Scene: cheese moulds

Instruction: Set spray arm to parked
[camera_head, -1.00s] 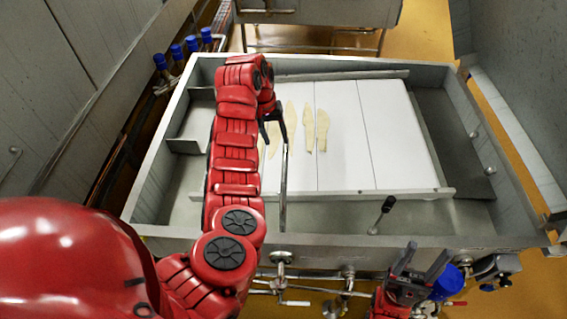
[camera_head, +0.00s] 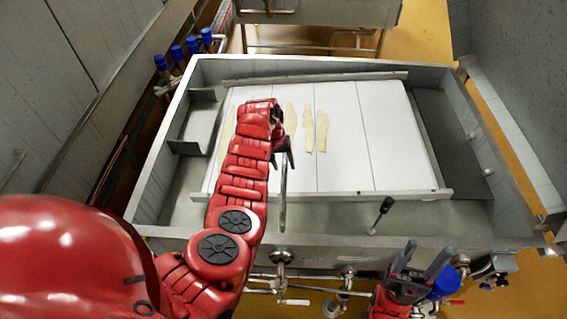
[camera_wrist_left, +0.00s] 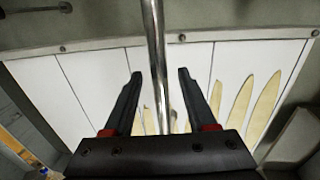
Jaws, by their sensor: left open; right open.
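The spray arm appears to be the thin shiny metal tube (camera_head: 283,205) standing up from the front side of the vat. My left gripper (camera_head: 283,160) is open at the tube's upper end, over the white sheet. In the left wrist view the tube (camera_wrist_left: 157,50) runs down between the two open black fingers (camera_wrist_left: 158,75) without visible contact on either side. I cannot tell how deep it sits between them. The gripper body hides the tube's far end. My right gripper (camera_head: 422,262) is open and empty outside the vat's front wall, at the lower right.
The steel vat (camera_head: 480,240) has high walls around a white sheet (camera_head: 390,150) with several pale strips (camera_head: 320,130). A black-knobbed lever (camera_head: 381,213) stands inside near the front wall. Pipes and valves (camera_head: 347,275) sit below the front edge. Blue-capped fittings (camera_head: 176,53) are at the back left.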

